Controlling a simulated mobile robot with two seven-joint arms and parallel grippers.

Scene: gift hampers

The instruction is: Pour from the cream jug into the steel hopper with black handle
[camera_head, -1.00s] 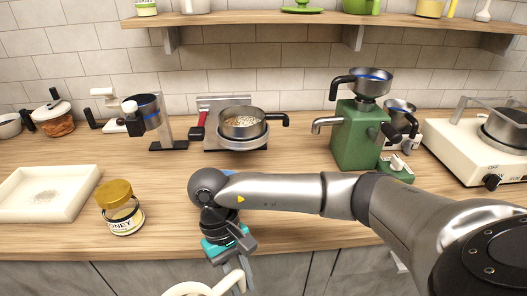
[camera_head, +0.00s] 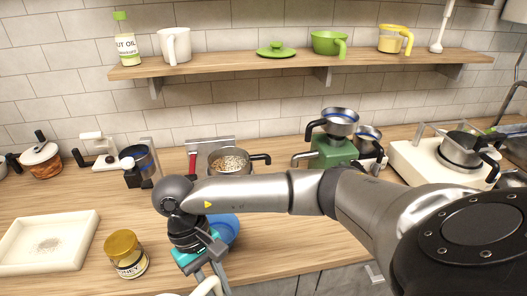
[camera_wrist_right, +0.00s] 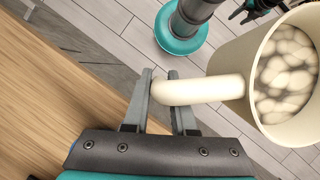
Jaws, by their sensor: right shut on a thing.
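My right gripper (camera_head: 213,278) is at the bottom of the head view, low at the counter's front edge. In the right wrist view its fingers (camera_wrist_right: 160,88) are shut on the handle of the cream jug (camera_wrist_right: 245,62). The jug holds several pale, rounded lumps. In the head view only a piece of the jug (camera_head: 206,289) shows at the bottom edge. A steel hopper with a black handle and a blue band inside (camera_head: 341,118) sits on top of a green machine (camera_head: 333,152) at the back right, well apart from the jug. My left gripper is not in view.
A steel pan of grains (camera_head: 228,173), a honey jar (camera_head: 125,252), a cream tray (camera_head: 82,227) and a blue round thing (camera_head: 232,222) stand on the counter. Another steel bowl (camera_head: 369,134) is beside the hopper. A stove (camera_head: 425,165) is at right. A shelf (camera_head: 290,70) hangs above.

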